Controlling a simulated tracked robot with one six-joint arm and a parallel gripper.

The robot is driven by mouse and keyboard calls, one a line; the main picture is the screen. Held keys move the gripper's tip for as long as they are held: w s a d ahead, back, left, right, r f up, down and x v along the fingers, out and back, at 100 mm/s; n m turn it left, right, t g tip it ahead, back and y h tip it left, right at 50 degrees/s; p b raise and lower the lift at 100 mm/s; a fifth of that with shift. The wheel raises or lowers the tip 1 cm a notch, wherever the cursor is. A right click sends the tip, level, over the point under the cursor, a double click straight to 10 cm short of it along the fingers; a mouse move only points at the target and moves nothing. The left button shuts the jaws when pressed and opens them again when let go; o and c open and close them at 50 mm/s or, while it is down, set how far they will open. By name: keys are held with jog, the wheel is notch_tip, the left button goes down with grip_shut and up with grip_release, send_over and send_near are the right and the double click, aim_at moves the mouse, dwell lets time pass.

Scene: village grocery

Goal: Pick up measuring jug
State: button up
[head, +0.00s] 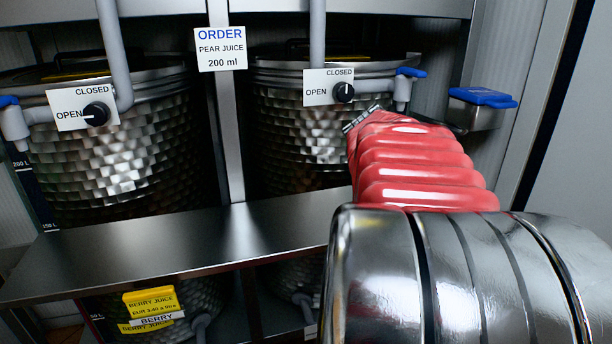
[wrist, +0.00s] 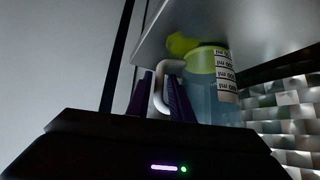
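The measuring jug (wrist: 205,85) shows in the wrist view as a clear bluish body with a printed ml scale that appears upside down. A yellow-green part sits at its end by a metal plate. Its pale handle (wrist: 158,92) lies between the two purple fingers of my gripper (wrist: 161,76). The fingers stand on either side of the handle with a small gap visible, so my gripper looks open around it. Contact is hard to judge. In the head view, my red arm sleeve hides most of the gripper area, and I cannot make out the jug there.
Two dimpled steel tanks (head: 115,150) stand behind a metal shelf (head: 180,245). Each has a tap with an OPEN/CLOSED sign (head: 328,87). An order sign (head: 220,49) reads pear juice 200 ml. A blue-topped bracket (head: 483,97) is at the right. A metal plate (wrist: 190,25) lies close to the jug.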

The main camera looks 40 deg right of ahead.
jog(key=x, duration=0.4)
jog(key=shift+c, duration=0.3)
grip_shut()
dwell(0.4)
